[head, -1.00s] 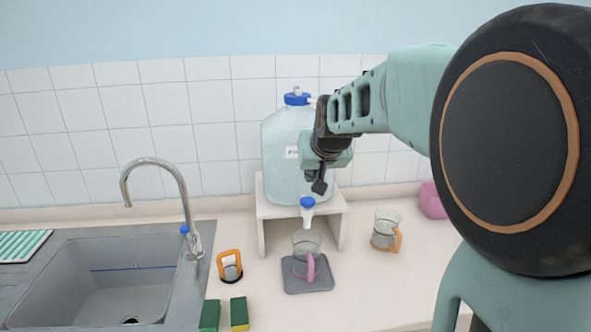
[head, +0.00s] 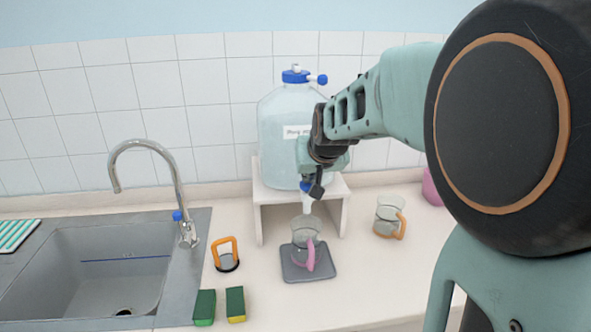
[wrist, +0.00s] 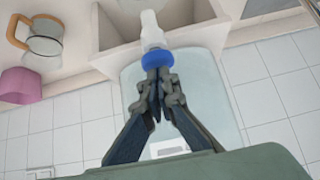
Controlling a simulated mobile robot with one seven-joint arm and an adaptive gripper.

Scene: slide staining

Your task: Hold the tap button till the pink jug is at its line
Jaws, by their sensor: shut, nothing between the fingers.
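The pink-handled jug (head: 307,243) is clear glass and stands upright on a grey mat (head: 308,268) under the tap. I cannot make out its line or any water level. The tap (head: 306,200) has a white spout and a blue button (wrist: 152,59), and it belongs to a large clear water carboy (head: 285,140) on a white stand (head: 258,200). My gripper (head: 316,190) is shut and empty, with its fingertips at the blue button. The wrist view shows the fingertips (wrist: 158,75) right at the button's edge; whether they press it I cannot tell.
An orange-handled jug (head: 389,216) stands right of the stand, with a pink object (head: 431,187) beyond it. An orange-handled item (head: 226,255), two sponges (head: 205,307) and a sink (head: 105,265) with a faucet (head: 150,145) are at left. Counter front right is clear.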

